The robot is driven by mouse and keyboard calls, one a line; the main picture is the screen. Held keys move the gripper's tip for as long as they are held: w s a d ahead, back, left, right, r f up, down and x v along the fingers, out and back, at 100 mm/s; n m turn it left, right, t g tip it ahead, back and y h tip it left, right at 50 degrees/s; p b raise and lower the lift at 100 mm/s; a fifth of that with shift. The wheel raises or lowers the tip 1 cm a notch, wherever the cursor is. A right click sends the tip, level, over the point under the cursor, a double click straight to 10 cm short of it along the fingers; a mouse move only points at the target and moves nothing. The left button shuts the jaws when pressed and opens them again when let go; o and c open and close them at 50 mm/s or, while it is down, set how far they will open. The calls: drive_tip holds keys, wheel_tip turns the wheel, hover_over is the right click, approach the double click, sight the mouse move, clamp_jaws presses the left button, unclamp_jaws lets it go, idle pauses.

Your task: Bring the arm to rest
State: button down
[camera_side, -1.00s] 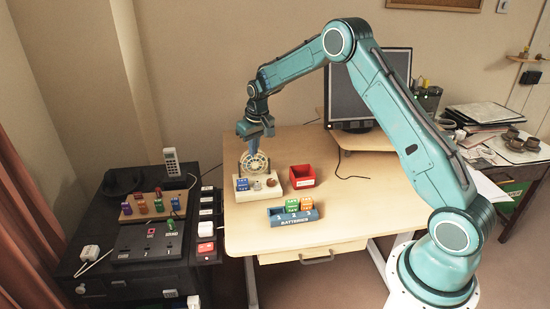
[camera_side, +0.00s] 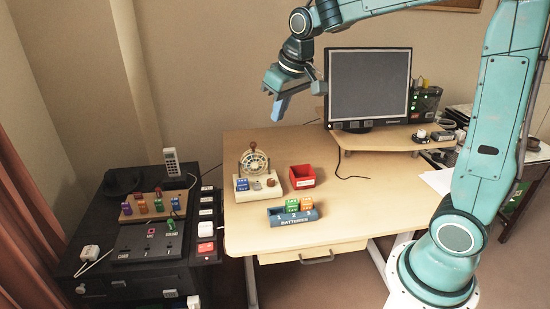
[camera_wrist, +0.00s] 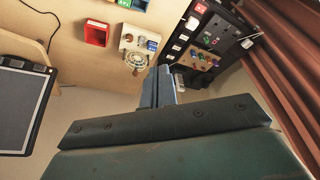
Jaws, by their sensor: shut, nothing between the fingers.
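My gripper (camera_side: 280,106) is raised high above the back of the wooden desk (camera_side: 245,226), well clear of everything on it. Its fingers are closed together with nothing between them. In the wrist view the shut fingers (camera_wrist: 160,86) point toward the desk's edge and the floor. My arm reaches in from the right side, with its forearm near the top of the side view.
A dial device (camera_side: 254,163), a red box (camera_side: 302,176) and a blue battery tray (camera_side: 294,219) stand on the desk. A monitor (camera_side: 368,88) stands behind on a riser. A black cabinet (camera_side: 125,277) with switches is at left. The air around my gripper is free.

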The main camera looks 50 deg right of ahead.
drive_tip(key=s+a+t, duration=0.1)
drive_tip(key=s+a, duration=0.1)
drive_tip(key=s, duration=0.9)
drive_tip(key=s+a+n, duration=0.1)
drive_tip(key=s+a, duration=0.2)
drive_tip(key=s, duration=0.8)
drive_tip(key=shift+s+a+r+t, duration=0.15)
drive_tip(key=shift+s+r+t, duration=0.15)
drive_tip(key=shift+r+t, duration=0.15)
